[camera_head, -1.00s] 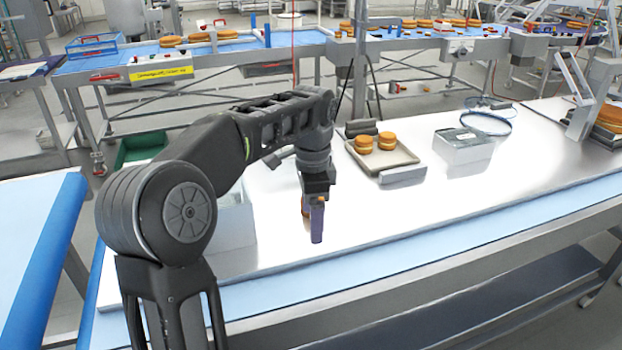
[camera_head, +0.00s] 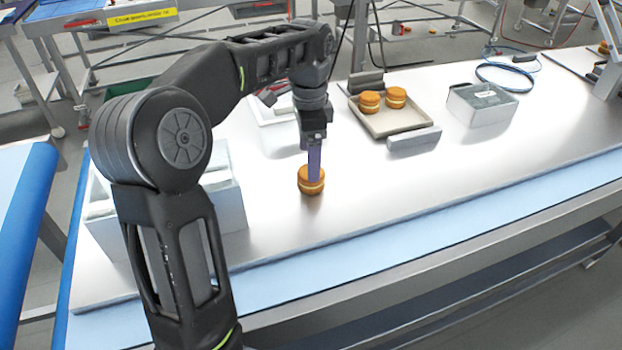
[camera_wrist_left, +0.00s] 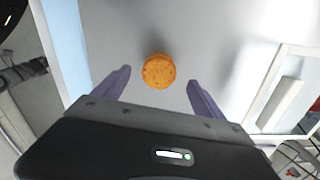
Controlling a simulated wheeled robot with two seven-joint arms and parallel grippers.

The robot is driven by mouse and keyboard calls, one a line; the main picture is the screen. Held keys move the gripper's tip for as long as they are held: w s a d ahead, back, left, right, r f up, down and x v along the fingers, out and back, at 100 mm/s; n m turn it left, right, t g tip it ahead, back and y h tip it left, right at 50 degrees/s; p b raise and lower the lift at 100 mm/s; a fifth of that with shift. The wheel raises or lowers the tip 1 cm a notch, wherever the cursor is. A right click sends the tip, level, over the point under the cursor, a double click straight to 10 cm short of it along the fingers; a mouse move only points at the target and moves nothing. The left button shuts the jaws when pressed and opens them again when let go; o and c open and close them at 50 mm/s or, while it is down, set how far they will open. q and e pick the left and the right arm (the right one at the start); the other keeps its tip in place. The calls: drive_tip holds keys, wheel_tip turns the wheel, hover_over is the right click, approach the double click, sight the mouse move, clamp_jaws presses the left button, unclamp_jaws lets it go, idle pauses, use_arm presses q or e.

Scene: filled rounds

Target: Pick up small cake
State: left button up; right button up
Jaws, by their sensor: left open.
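A small round orange-brown cake with a pale filling (camera_head: 311,187) sits on the white table top (camera_head: 400,200). My left gripper (camera_head: 314,165) points down at it, and its purple fingers overlap the cake's top in the head view. In the left wrist view the cake (camera_wrist_left: 159,71) lies ahead of the two spread fingers (camera_wrist_left: 158,88), roughly centred between them, with nothing held. Two similar cakes (camera_head: 370,102) (camera_head: 396,97) stand on a beige tray (camera_head: 385,127) further back. My right gripper is not seen.
A grey-white bin (camera_head: 482,104) stands right of the tray. White containers (camera_head: 225,190) (camera_head: 272,130) stand left of and behind my left gripper. A blue loop (camera_head: 505,77) lies at the back. The table right of the cake is clear.

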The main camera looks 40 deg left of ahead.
use_arm(q)
drive_tip(key=shift+f, duration=0.5)
drive_tip(key=shift+f, duration=0.35)
drive_tip(key=shift+d+f+p, duration=0.1)
drive_tip(key=shift+f+p, duration=0.5)
drive_tip(key=shift+f, duration=1.65)
drive_tip(key=shift+c, duration=0.3)
drive_tip(key=c, duration=0.9)
drive_tip(key=shift+r, duration=0.1)
